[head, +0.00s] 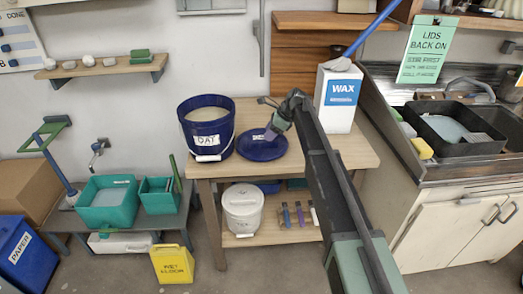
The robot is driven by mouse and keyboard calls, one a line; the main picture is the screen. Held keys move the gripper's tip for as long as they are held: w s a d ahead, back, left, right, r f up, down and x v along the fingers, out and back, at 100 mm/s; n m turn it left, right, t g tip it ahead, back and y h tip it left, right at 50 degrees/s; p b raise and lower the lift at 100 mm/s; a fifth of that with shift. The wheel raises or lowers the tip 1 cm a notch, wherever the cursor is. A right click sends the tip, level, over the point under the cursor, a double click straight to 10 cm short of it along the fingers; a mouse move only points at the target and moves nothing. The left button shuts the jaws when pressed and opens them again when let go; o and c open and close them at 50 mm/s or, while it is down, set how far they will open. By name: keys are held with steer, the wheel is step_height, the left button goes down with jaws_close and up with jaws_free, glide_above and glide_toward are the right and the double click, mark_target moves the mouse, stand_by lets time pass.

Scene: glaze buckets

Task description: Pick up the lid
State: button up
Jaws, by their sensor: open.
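A round dark blue lid (254,152) lies flat on the wooden table (346,150), to the right of a dark blue bucket (193,131). The bucket is open at the top, holds pale contents and has a white label and handle grip. My gripper (270,135) is open over the lid's right part, pointing down and hiding some of it. I cannot tell whether the fingers touch the lid.
A white WAX container (339,100) stands behind my arm on the right. A white lidded bucket (243,213) and small bottles sit on the lower shelf. A sink (462,130) is at right.

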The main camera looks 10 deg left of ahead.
mark_target(263, 140)
steer(key=b+x, duration=0.4)
steer(key=x, duration=0.1)
steer(key=shift+d, duration=0.15)
steer(key=shift+f, duration=0.2)
steer(key=shift+s+r, duration=0.1)
steer(key=shift+r, duration=0.15)
jaws_close()
